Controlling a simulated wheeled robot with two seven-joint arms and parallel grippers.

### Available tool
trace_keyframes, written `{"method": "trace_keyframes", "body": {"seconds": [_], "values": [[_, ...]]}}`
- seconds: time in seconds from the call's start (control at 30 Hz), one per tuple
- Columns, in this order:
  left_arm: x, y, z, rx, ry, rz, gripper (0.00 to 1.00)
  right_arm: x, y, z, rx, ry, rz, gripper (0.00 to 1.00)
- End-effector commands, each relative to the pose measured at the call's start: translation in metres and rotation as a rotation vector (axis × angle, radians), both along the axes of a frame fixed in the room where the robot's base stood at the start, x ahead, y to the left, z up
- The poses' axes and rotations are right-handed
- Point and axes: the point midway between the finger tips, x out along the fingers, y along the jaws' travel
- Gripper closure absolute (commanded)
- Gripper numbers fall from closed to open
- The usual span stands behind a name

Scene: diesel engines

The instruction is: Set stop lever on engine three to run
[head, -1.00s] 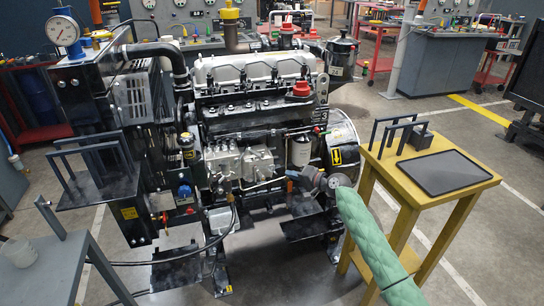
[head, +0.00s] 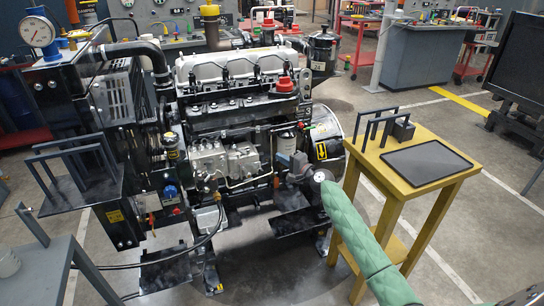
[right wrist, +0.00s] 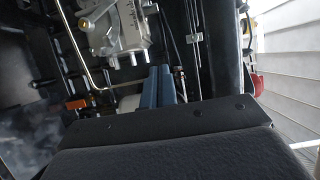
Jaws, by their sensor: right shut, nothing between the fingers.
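The diesel engine (head: 245,110) stands in the middle of the head view, with its pump and pipework on the near side. My right gripper (head: 298,160) is at the lower right of this side, partly hidden by its own wrist. In the right wrist view its two blue-grey fingers (right wrist: 164,86) are together and empty, close to pipes and a metal pump block (right wrist: 112,25). A small orange-red piece (right wrist: 76,104) lies to the left of the fingers; I cannot tell whether it is the stop lever. Contact with the engine is unclear. My left gripper is not in view.
A yellow stand (head: 440,137) with a black tray (head: 425,167) is right of my right arm. A grey table (head: 35,275) is at the lower left, with a black bracketed shelf (head: 85,190) beyond.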

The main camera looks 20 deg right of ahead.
Motion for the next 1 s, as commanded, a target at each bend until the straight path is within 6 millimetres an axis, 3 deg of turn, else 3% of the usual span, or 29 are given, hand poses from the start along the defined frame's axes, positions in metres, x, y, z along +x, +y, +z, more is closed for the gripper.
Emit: {"method": "trace_keyframes", "body": {"seconds": [0.57, 0.7, 1.0], "values": [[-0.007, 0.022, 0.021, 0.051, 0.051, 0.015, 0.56, 0.086, 0.036, 0.003, 0.003, -0.001, 0.001, 1.0], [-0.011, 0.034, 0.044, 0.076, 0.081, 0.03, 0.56, 0.08, 0.057, 0.004, 0.0, 0.0, 0.002, 1.0], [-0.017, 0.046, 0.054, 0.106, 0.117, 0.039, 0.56, 0.077, 0.074, 0.002, 0.0, -0.001, 0.001, 1.0]]}}
